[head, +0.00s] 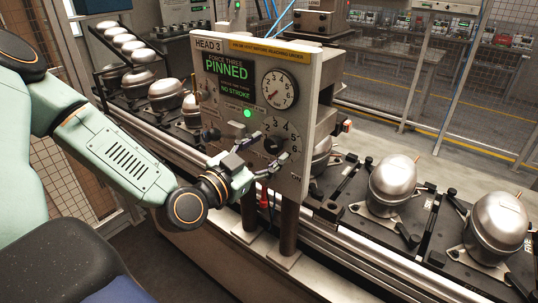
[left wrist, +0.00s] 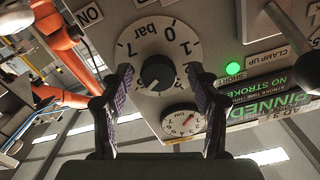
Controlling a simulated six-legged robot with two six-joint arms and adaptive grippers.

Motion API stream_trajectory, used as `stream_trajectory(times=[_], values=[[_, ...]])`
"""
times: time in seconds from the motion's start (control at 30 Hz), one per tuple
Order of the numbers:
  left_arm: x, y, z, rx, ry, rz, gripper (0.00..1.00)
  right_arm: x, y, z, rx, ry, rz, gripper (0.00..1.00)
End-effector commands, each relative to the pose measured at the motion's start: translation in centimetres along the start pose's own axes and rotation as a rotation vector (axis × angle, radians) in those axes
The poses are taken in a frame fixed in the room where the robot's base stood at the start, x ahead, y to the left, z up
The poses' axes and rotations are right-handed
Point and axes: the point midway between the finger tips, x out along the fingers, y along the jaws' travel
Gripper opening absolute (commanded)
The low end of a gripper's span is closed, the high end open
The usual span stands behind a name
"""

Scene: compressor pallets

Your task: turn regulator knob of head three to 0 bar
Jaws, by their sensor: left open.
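The grey HEAD 3 panel (head: 220,122) stands upright in the head view. Its black regulator knob (left wrist: 157,73) sits on a round white dial (left wrist: 140,43) marked in bar. In the left wrist view the dial is turned, with the 0 at upper right of the knob. A pale mark shows on the knob's lower side; its exact reading is unclear. My left gripper (head: 268,150) is open in front of the dial. In the left wrist view its fingers stand on either side of the knob, apart from it. My right gripper is not in view.
A pressure gauge (head: 279,89) sits above the dial. A green lamp (head: 247,113) glows below a display (head: 228,75) reading PINNED and NO STROKE. Silver compressors (head: 393,185) stand on black pallets along the conveyor. Dark posts (head: 289,225) carry the panel.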

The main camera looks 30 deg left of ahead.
Motion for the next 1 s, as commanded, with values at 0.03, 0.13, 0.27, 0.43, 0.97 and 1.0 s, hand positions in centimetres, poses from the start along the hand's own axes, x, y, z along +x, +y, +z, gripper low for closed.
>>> stream_trajectory(times=[0.03,0.13,0.27,0.43,0.97,1.0], values=[[0.4,0.1,0.1,0.003,0.002,0.002,0.61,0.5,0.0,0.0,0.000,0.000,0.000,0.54],[0.9,0.1,0.1,0.002,0.001,0.001,0.61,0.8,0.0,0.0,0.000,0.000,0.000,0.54],[1.3,0.0,0.0,0.002,0.001,0.000,0.61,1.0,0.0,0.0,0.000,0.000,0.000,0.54],[1.5,0.0,-0.1,-0.001,0.001,-0.001,0.61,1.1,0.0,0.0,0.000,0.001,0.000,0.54],[1.5,0.0,-0.1,-0.001,0.001,-0.001,0.32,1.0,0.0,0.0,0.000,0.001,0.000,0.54],[1.5,0.0,-0.1,-0.001,0.001,0.000,0.29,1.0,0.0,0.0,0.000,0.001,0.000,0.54]])
